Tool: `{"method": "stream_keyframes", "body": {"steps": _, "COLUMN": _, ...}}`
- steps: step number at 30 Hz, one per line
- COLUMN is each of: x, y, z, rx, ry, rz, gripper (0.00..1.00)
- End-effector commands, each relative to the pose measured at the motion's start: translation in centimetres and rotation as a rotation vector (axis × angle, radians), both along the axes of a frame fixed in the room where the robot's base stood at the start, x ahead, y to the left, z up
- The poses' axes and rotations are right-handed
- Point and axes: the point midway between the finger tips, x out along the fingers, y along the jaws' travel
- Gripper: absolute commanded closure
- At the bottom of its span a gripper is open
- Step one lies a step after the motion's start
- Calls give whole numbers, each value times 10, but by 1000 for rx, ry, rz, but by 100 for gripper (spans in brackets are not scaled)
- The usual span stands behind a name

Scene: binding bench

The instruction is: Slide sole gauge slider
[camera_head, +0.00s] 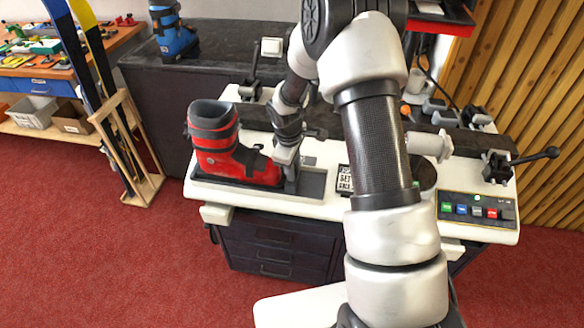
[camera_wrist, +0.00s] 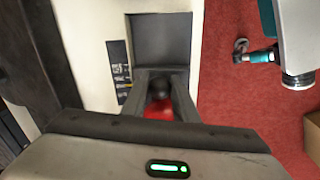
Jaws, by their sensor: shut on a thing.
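The sole gauge (camera_head: 222,192) is a dark tray on the white bench top, and its grey slider (camera_head: 291,184) stands at the boot's toe end. A red ski boot (camera_head: 221,160) with a dark cuff stands upright in the tray. My gripper (camera_head: 287,158) is lowered over the slider at the toe. The bare grey tray (camera_wrist: 162,40) shows ahead of the fingers. The exact contact is hidden in the head view.
A printed sign (camera_head: 345,181) lies right of the gauge. A button panel (camera_head: 477,210) and a black-handled clamp (camera_head: 498,167) are on the bench's right. A blue boot (camera_head: 175,32) stands on the dark counter behind. A wooden ski rack (camera_head: 128,150) stands left on red carpet.

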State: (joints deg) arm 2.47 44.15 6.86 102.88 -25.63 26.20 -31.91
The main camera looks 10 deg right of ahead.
Motion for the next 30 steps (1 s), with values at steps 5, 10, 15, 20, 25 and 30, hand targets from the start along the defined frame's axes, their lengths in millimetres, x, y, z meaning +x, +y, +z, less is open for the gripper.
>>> {"method": "stream_keyframes", "body": {"steps": 5, "x": -18, "y": -42, "z": 0, "rx": -6, "ry": 8, "rz": -11, "gripper": 100}}
{"method": "stream_keyframes", "body": {"steps": 10, "x": -28, "y": -67, "z": 1, "rx": -5, "ry": 4, "rz": -8, "gripper": 100}}
{"method": "stream_keyframes", "body": {"steps": 15, "x": -30, "y": -73, "z": 0, "rx": -5, "ry": 4, "rz": -3, "gripper": 100}}
{"method": "stream_keyframes", "body": {"steps": 20, "x": -30, "y": -74, "z": 0, "rx": -8, "ry": 5, "rz": -6, "gripper": 100}}
{"method": "stream_keyframes", "body": {"steps": 25, "x": -30, "y": -73, "z": 0, "rx": -7, "ry": 4, "rz": -6, "gripper": 56}}
{"method": "stream_keyframes", "body": {"steps": 30, "x": -29, "y": -72, "z": 0, "rx": -5, "ry": 3, "rz": -4, "gripper": 56}}
